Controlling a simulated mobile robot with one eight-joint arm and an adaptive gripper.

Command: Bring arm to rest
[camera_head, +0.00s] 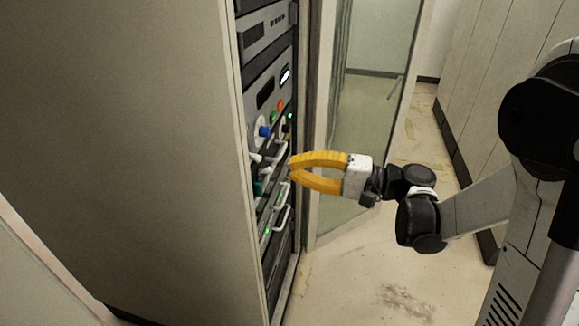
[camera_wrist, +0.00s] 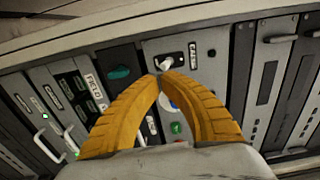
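My gripper (camera_head: 291,170) has two curved yellow fingers and points left at the face of the equipment rack in the head view. Its fingertips come together, with an open gap between the curved fingers behind them. In the wrist view my gripper (camera_wrist: 160,77) shows the tips meeting just below a small white lever (camera_wrist: 166,64) on a grey panel. I cannot tell whether the tips touch the panel. I see nothing clearly held. My arm reaches in from the right in the head view.
The rack panels carry a blue knob (camera_head: 264,131), white handles (camera_head: 281,217) and several buttons. The tall cabinet side (camera_head: 130,130) stands left of the rack. An open glass door (camera_head: 365,120) stands behind my gripper. Floor (camera_head: 370,285) is clear below my arm.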

